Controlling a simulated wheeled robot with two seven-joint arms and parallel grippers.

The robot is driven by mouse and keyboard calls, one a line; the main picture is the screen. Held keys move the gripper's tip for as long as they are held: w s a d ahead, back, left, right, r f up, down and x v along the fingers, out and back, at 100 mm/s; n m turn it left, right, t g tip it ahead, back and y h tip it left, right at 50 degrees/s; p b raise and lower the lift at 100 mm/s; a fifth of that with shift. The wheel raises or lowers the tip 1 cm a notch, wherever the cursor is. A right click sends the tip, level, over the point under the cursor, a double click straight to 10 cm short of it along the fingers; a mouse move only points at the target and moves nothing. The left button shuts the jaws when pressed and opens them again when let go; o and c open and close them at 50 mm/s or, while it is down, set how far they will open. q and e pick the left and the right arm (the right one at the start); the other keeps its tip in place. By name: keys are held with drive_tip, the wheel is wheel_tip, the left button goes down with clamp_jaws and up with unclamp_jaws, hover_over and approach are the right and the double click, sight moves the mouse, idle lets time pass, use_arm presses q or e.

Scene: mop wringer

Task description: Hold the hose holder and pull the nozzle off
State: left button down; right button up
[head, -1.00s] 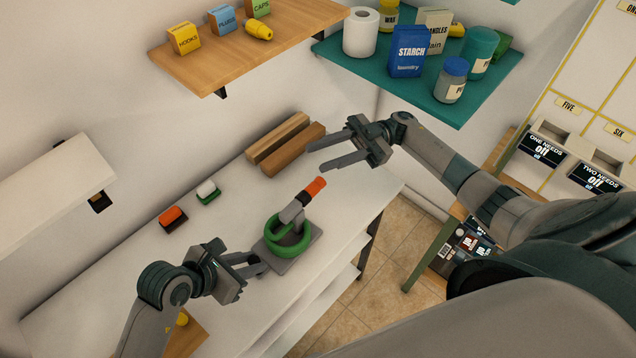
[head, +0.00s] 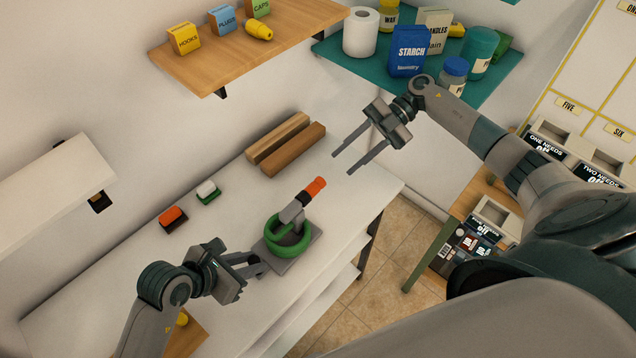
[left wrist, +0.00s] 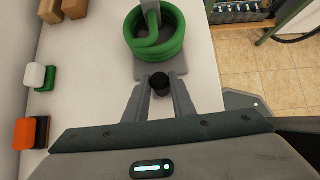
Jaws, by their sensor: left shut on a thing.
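The hose holder has a grey base plate (head: 311,246) on the white table, with a coiled green hose (head: 286,248) around its post. My left gripper (head: 260,266) is at the plate's near left edge. In the left wrist view its fingers (left wrist: 160,95) are shut on a dark round knob (left wrist: 160,80) at the holder's base. My right gripper (head: 343,163) is open and empty, above and to the right of the nozzle, apart from it.
An orange-topped block (head: 172,216) and a white-and-green block (head: 207,191) lie left of the holder. Two wooden bars (head: 290,150) lie at the back of the table. A wooden shelf (head: 240,55) and a teal shelf (head: 440,100) with goods hang above.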

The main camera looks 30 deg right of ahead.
sight(323, 180)
drive_tip(key=shift+a, duration=0.1)
drive_tip(key=shift+x, duration=4.4)
clamp_jaws()
